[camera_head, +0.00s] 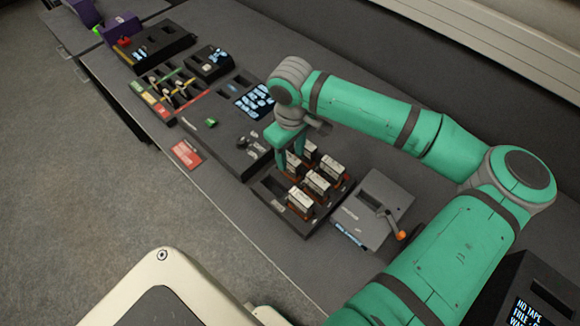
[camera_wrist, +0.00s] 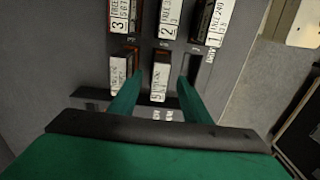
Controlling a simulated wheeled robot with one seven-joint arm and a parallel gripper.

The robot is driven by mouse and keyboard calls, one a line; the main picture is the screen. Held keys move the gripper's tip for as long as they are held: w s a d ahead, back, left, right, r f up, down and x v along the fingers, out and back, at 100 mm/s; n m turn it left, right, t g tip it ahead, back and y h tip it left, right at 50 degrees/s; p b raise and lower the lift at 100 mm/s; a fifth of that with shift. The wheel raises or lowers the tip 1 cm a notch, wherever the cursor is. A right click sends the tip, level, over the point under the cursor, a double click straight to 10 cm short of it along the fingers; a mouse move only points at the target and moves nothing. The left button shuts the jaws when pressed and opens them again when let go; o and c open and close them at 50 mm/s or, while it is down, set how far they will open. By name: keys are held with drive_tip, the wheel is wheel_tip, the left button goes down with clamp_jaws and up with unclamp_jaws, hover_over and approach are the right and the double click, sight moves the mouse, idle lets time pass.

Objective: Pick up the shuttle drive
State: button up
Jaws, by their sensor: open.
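Several upright drives with white labels and orange-brown sides stand in a dark slotted rack (camera_head: 291,222). Which one is the shuttle drive I cannot tell from the labels. My gripper (camera_head: 286,155) points down over the rack's far left part. In the wrist view its open fingers (camera_wrist: 158,80) straddle the near-row middle drive (camera_wrist: 159,83), with no visible grip on it. Another drive (camera_wrist: 120,74) stands just left, beside the left finger. Drives marked 3 (camera_wrist: 122,15), 2 (camera_wrist: 169,18) and apparently 1 (camera_wrist: 214,20) form the other row. My fingers partly hide the near row.
A grey box with an orange-knobbed lever (camera_head: 372,210) stands right of the rack. A dark board with a blue-white screen (camera_head: 255,98) lies left, with black trays (camera_head: 155,48) farther off. A red card (camera_head: 186,155) lies near the bench edge. The bench front is mostly clear.

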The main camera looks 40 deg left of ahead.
sight(290, 169)
drive_tip(key=shift+w+a+f, duration=0.1)
drive_tip(key=shift+f, duration=1)
drive_tip(key=shift+a+f, duration=0.1)
drive_tip(key=shift+f, duration=0.95)
drive_tip(key=c, duration=0.4)
clamp_jaws()
drive_tip(key=shift+r, duration=0.1)
